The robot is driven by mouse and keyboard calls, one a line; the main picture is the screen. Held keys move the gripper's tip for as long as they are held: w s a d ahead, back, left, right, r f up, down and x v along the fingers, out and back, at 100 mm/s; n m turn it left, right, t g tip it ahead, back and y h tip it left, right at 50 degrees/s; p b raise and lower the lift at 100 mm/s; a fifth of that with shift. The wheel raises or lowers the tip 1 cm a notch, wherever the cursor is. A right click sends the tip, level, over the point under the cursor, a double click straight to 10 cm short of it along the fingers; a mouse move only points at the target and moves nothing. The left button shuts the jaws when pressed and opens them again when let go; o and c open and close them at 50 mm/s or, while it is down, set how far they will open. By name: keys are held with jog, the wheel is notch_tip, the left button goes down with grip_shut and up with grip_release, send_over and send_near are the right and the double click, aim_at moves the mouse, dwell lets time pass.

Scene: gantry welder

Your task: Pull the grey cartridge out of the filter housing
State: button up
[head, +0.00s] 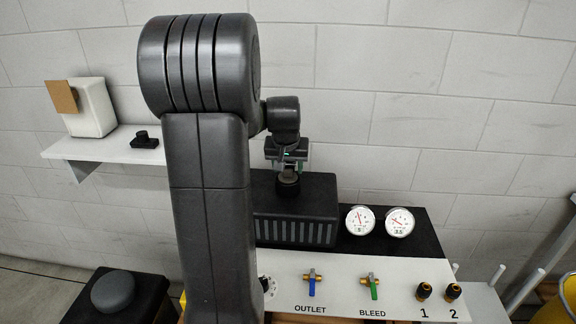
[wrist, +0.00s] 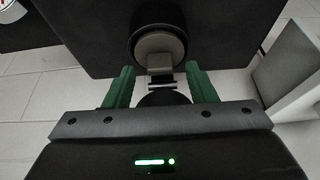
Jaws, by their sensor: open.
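The grey cartridge (wrist: 158,43) shows its pale grey end and tab inside a round black collar in the wrist view. The collar stands on the dark box of the filter housing (head: 320,205), which has a slotted front; the housing also fills the top of the wrist view (wrist: 85,35). My gripper (head: 287,164) is above the collar in the head view. Its green fingers are open, one on each side of the tab (wrist: 160,76) in the wrist view, with gaps visible. How deep the cartridge sits is hidden.
Two gauges (head: 360,221) stand right of the housing. A white panel in front carries a blue OUTLET valve (head: 311,284) and a green BLEED valve (head: 373,286). A shelf (head: 105,148) holds a white box (head: 92,110). A black stand with a grey dome (head: 113,291) is lower left.

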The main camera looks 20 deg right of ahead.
aim_at(288, 170)
jog(key=shift+f, duration=0.25)
jog(key=c, duration=1.1)
jog(key=shift+r, duration=0.15)
jog(key=shift+r, duration=0.1)
jog(key=shift+r+p, duration=2.55)
jog(key=shift+r, duration=0.85)
jog(key=shift+r, duration=0.15)
